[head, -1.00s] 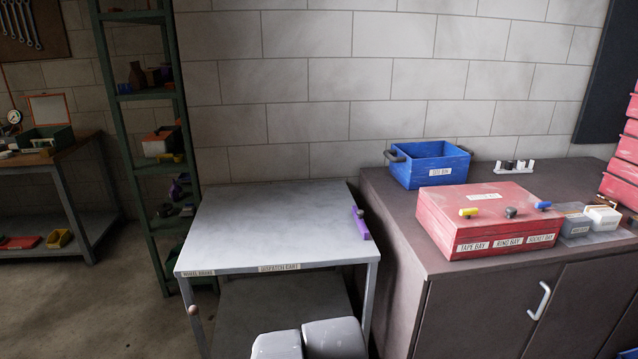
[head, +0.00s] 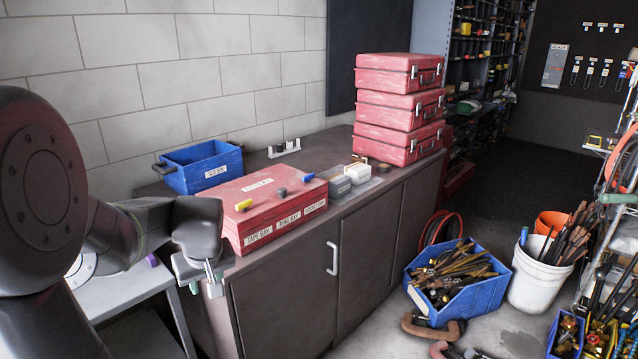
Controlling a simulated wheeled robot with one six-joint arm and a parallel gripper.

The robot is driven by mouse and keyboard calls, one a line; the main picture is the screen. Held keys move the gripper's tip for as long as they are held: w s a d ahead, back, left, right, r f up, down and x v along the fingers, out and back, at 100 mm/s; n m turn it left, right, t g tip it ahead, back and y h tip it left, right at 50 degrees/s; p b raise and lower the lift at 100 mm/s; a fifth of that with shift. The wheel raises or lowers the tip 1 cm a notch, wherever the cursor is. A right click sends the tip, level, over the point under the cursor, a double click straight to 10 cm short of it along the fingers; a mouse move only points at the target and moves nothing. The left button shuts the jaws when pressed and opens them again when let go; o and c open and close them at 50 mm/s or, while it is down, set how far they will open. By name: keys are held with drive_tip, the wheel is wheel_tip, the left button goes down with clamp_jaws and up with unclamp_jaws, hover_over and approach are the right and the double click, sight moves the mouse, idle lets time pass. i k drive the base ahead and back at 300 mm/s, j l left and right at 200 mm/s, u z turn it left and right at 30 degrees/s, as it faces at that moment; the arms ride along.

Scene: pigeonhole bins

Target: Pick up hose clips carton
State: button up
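Two small cartons stand side by side in a shallow tray (head: 370,186) on the brown cabinet, right of the red bay box. One is a grey carton (head: 339,189). The other is a white-topped carton (head: 358,174). Their labels are too small to read, so I cannot tell which, if either, is the hose clips carton. My gripper (head: 208,284) hangs at the left, in front of the cabinet's left end and well apart from the cartons. I see nothing held in it, but its finger gap is too unclear to judge.
The red bay box (head: 275,208) has several coloured knobs on top. A blue bin (head: 199,167) and a white rack (head: 284,148) stand behind it. Red cases (head: 400,100) are stacked at the right. A blue crate (head: 455,290) and a white bucket (head: 538,280) stand on the floor.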

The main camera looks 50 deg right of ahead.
sight(339, 185)
drive_tip(key=l+u, duration=0.4)
drive_tip(key=l, duration=3.9)
